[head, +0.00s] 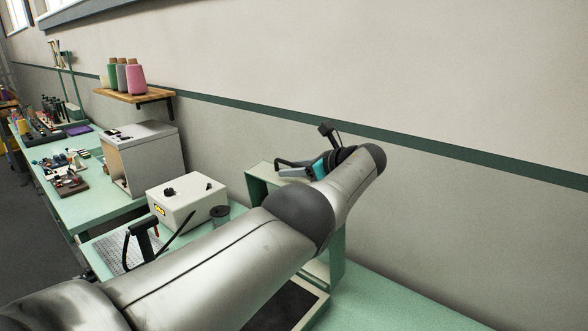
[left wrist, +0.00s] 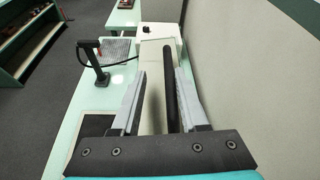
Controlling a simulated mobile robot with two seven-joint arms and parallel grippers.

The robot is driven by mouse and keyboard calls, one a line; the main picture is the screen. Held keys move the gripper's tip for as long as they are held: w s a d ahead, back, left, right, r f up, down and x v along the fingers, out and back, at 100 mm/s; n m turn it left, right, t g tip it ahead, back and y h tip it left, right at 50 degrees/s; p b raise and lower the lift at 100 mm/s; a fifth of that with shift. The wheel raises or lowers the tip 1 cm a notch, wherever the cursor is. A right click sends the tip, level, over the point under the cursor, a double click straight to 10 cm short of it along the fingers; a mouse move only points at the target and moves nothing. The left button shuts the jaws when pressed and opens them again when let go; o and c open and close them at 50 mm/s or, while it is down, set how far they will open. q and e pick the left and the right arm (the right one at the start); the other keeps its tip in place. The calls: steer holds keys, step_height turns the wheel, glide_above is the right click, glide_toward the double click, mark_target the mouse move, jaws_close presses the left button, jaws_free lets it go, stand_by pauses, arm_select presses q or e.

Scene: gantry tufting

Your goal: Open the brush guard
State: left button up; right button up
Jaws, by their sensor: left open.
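My left gripper (head: 281,166) reaches over the top of a green frame (head: 257,190) against the wall, mostly hidden behind my own arm. In the left wrist view its two grey fingers (left wrist: 160,76) are apart. A long dark bar (left wrist: 171,92) shows between them, nearer the right finger, above a pale surface (left wrist: 151,88). I cannot tell whether the bar touches a finger or how deep it lies. I cannot make out the brush guard for sure; it may be this bar or be hidden by my arm. My right gripper is not in view.
A white control box (head: 186,201) with black knobs stands left of the frame. A black-handled tool (head: 141,240) on a stand is in front of it. A larger grey box (head: 144,157) and a shelf with yarn cones (head: 135,97) are farther back. The wall is close on the right.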

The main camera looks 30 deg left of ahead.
arm_select(q)
steer(key=shift+d+r, duration=0.1)
steer(key=shift+d, duration=0.05)
steer(key=shift+d+r+p, duration=0.15)
steer(key=shift+d+p, duration=0.1)
steer(key=shift+p, duration=0.15)
steer(key=shift+p+v, duration=0.8)
steer(key=shift+v, duration=0.35)
steer(key=b+v, duration=0.1)
steer(key=v, duration=1.1)
steer(key=shift+s+d, duration=0.1)
